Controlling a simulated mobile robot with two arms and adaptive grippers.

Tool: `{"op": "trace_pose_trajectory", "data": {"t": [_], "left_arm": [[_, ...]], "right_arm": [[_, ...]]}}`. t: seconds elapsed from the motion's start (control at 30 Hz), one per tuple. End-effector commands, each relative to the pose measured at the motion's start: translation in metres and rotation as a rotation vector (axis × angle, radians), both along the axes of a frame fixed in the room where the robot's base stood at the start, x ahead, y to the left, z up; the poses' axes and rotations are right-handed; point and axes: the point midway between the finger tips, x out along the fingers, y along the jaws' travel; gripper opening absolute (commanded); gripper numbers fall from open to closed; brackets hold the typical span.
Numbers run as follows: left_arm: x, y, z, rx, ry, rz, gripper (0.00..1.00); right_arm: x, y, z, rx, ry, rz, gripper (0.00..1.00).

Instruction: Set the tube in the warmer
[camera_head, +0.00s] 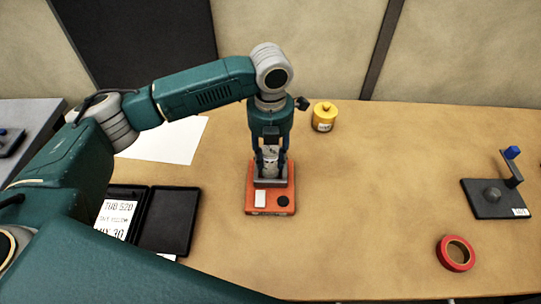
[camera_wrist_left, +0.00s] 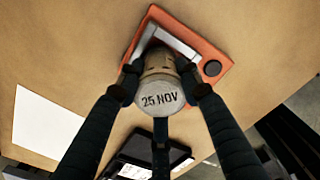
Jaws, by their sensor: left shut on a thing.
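The tube (camera_head: 270,158) has a pale round cap marked "25 NOV", which shows in the left wrist view (camera_wrist_left: 159,97). My left gripper (camera_head: 270,152) is shut on the tube from above, and its dark fingers also show around the tube in the left wrist view (camera_wrist_left: 160,85). The warmer (camera_head: 256,207) is an orange base with a grey block, a white patch and a black round knob; it also shows in the left wrist view (camera_wrist_left: 212,50). The tube stands upright at the grey block. I cannot tell how deep it sits. My right gripper is not in view.
A yellow lidded pot (camera_head: 324,117) stands behind and right of the warmer. A red tape roll (camera_head: 455,253) and a black stand with a blue tip (camera_head: 493,199) are at the right. An open black case (camera_head: 168,221) and white paper (camera_head: 170,142) lie left. The table between warmer and tape is clear.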

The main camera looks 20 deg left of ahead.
Motion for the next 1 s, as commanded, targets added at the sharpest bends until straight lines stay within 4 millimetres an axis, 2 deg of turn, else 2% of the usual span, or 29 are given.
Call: {"op": "trace_pose_trajectory", "data": {"t": [0.17,0.4,0.43,0.5,0.83,1.0], "left_arm": [[0.0,0.0,-0.009,-0.001,-0.003,-0.001,0.01],[0.0,-0.001,-0.011,0.0,-0.001,-0.001,0.01],[0.0,-0.001,-0.012,0.0,-0.001,-0.001,0.39],[0.0,-0.001,-0.011,0.0,-0.001,-0.001,0.53],[0.0,0.0,-0.009,0.0,-0.002,-0.001,0.54],[0.001,-0.001,0.009,-0.001,-0.005,-0.001,0.54]], "right_arm": [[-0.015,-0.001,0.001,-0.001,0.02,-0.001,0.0],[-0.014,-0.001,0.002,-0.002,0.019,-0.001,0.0],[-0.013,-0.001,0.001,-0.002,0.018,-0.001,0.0],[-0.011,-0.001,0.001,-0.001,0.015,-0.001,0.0],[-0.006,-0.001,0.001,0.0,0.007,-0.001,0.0],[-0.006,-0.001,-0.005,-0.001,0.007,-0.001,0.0]]}}
